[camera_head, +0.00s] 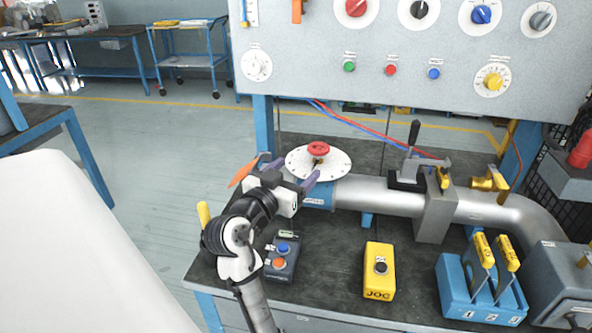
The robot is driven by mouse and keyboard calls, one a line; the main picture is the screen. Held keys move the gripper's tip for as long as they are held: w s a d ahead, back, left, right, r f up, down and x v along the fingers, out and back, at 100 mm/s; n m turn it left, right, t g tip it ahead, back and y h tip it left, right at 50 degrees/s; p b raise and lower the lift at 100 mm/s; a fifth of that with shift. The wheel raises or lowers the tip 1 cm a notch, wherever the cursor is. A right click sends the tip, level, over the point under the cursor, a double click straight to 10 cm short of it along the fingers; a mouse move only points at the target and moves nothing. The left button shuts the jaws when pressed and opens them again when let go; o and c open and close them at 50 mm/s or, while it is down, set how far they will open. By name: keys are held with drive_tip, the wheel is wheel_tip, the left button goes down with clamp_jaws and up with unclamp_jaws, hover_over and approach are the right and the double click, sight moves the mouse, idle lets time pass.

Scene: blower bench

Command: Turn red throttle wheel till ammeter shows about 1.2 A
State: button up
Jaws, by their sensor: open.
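Nothing shows between the fingers. The fingertips point toward the wheel but look apart from it. I cannot make out an ammeter in this view; the panel's upper part is cut off.
The grey panel (300,90) with knobs and buttons stands behind. A silver pipe (380,195) with a clamp lever (413,135) runs right. A blue-and-orange button box (283,262), a yellow JOG box (379,272) and blue switches with yellow levers (466,291) stand in front.

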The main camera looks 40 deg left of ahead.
sight(322, 155)
drive_tip(key=w+d+n+g+y+p, duration=0.2)
drive_tip(key=w+d+n+g+y, duration=0.2)
drive_tip(key=d+n+g+y, duration=0.6)
drive_tip(key=w+a+p, duration=0.1)
drive_tip(key=w+a, duration=0.1)
drive_tip(key=a, duration=0.2)
drive_tip(key=w+a+t+p, duration=0.1)
drive_tip(key=w+a, duration=0.2)
drive_tip(key=a, duration=0.1)
drive_tip(key=w+a+m+t+y+p, duration=0.1)
drive_tip(key=w+a, duration=0.1)
drive_tip(key=a, duration=0.2)
drive_tip(key=shift+w+a+f, duration=0.1)
drive_tip(key=shift+w+a, duration=0.2)
drive_tip(key=shift+a, duration=0.05)
drive_tip(key=c, duration=1)
